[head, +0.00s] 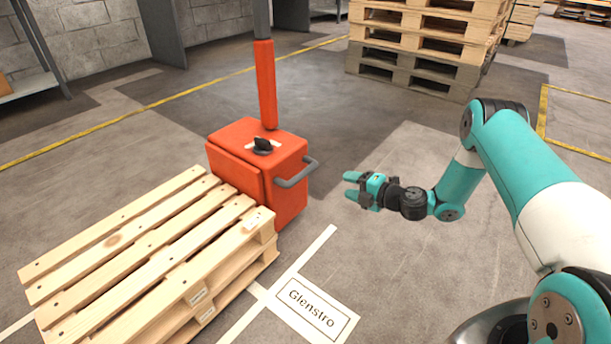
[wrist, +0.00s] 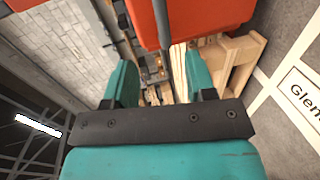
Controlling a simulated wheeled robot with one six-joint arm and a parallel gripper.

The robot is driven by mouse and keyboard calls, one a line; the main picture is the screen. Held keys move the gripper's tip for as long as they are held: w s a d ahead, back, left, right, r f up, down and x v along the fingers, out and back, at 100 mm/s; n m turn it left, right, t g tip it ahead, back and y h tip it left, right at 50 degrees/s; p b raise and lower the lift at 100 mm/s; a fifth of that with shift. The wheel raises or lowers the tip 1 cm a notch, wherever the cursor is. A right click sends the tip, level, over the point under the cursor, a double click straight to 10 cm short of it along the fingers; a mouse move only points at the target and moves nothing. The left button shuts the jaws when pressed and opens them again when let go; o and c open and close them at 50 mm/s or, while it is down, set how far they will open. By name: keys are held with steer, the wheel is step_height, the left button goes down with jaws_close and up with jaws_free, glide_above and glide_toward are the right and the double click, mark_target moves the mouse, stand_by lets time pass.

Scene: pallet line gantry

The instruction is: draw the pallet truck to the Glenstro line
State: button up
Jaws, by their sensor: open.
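The pallet truck (head: 240,172) is an orange box with an upright orange tiller (head: 265,85), a black knob on top and a grey bar handle (head: 296,176) on its right side. It stands against stacked wooden pallets (head: 150,245). The Glenstro line (head: 318,246) is a white floor stripe in front of them, beside a plate (head: 312,308) lettered "Glenstro". My gripper (head: 351,186) is open and empty, right of the handle, with a gap between. In the wrist view, orange truck body (wrist: 225,18) shows above and beyond my open fingers (wrist: 162,78).
A tall pallet stack (head: 425,45) stands at the back. A grey shelf (head: 30,85) is at the far left by a block wall (head: 90,45). Yellow floor lines (head: 150,107) cross behind the truck. The floor right of the truck and below my arm is clear.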

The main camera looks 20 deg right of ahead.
mark_target(308, 173)
steer(key=shift+b+x, duration=3.85)
steer(key=shift+x, duration=4.6)
steer(key=shift+a+r, duration=0.1)
steer(key=shift+c, duration=0.3)
jaws_close()
